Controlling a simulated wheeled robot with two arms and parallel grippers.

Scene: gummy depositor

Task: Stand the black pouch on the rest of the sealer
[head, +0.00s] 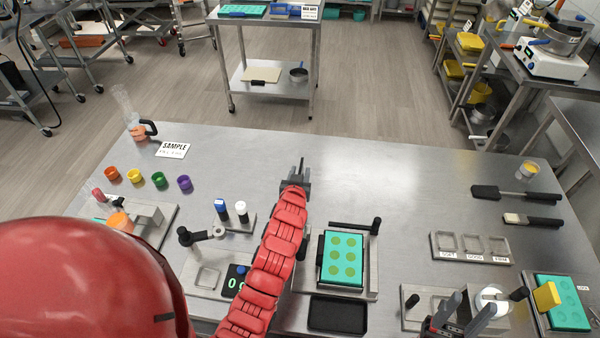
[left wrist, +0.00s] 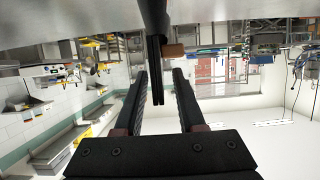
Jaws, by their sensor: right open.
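The black pouch (left wrist: 158,70) shows edge-on in the left wrist view, as a thin dark upright shape. It sits between the fingers of my left gripper (left wrist: 161,80), with a gap visible on at least the right side. In the head view, my left gripper (head: 297,175) is over the middle of the table, with the pouch as a thin dark line (head: 301,163) at its tips. I cannot tell whether the pouch touches the table. My right gripper (head: 461,312) is open and empty at the lower right. I cannot make out the sealer for certain.
A teal mold (head: 343,258) on a stand and a black tray (head: 338,315) lie right of my left arm. Small coloured cups, a scale (head: 236,280) and a sample card (head: 173,150) are to the left.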

